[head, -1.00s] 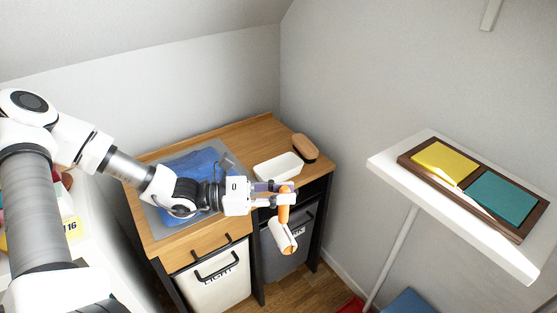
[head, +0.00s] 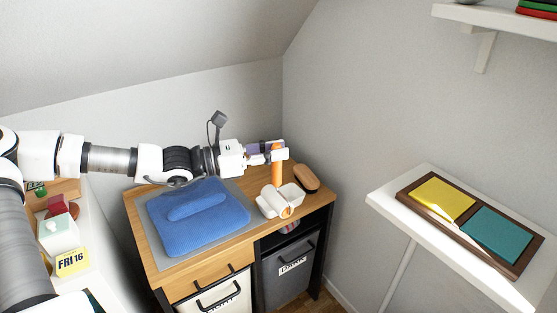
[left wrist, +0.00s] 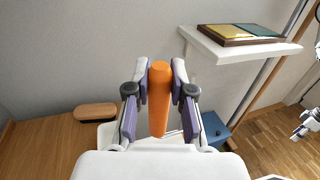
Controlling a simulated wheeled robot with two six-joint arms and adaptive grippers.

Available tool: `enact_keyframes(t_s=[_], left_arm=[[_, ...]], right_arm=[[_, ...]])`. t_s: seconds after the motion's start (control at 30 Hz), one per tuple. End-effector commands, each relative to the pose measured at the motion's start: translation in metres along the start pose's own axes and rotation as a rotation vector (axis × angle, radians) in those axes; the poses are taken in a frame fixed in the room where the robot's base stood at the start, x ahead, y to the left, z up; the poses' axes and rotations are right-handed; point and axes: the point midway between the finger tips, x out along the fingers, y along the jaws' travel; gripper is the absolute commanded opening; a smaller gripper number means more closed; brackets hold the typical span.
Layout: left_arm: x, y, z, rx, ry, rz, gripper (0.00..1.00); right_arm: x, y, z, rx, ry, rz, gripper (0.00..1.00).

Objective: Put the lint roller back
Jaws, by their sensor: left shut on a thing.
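The lint roller has an orange handle (head: 277,172) and a white roller end. My left gripper (head: 272,153) is shut on the handle, which also shows upright between the purple-grey fingers in the left wrist view (left wrist: 159,98). In the head view the roller hangs down, its white end overlapping a white open tray (head: 268,208) on the wooden desk (head: 238,247). I cannot tell whether it touches the tray. In the left wrist view the roller end is hidden. A white and black piece, seemingly my right gripper (left wrist: 308,124), shows at the right edge; its fingers are unclear.
A brown brush (head: 306,177) lies right of the tray. Folded blue cloth (head: 200,220) lies on a grey mat left of it. Bins stand below the desk. A white shelf (head: 385,205) with a yellow and teal board projects at right.

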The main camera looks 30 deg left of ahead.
Motion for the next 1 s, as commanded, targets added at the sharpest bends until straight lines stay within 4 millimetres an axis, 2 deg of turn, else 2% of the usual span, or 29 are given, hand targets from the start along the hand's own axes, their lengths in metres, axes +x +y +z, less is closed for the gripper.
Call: enact_keyframes(t_s=[0.03, 0.1, 0.3, 0.4, 0.5, 0.7, 1.0], left_arm=[[0.004, 0.010, -0.007, 0.005, 0.011, 0.003, 0.00], [0.010, 0.025, -0.008, 0.007, 0.012, 0.001, 0.00], [0.030, 0.077, -0.011, 0.006, 0.007, -0.001, 0.00], [0.035, 0.095, -0.011, 0.003, 0.003, 0.000, 0.00], [0.037, 0.101, -0.015, -0.001, 0.000, -0.001, 0.00], [0.037, 0.101, -0.045, -0.002, 0.001, -0.001, 0.00], [0.036, 0.101, -0.049, 0.000, -0.001, 0.000, 0.00]], right_arm=[[0.008, 0.000, 0.000, 0.000, -0.001, 0.000, 0.40], [0.011, 0.000, 0.000, 0.000, -0.001, 0.000, 0.40], [0.018, 0.000, 0.000, 0.000, 0.000, 0.000, 0.40], [0.018, 0.000, 0.000, 0.000, 0.000, 0.000, 0.40], [0.019, 0.000, 0.000, 0.000, 0.000, 0.000, 0.40], [0.025, 0.000, 0.000, 0.000, -0.001, 0.000, 0.40], [0.028, 0.000, 0.000, 0.000, -0.001, 0.000, 0.40]])
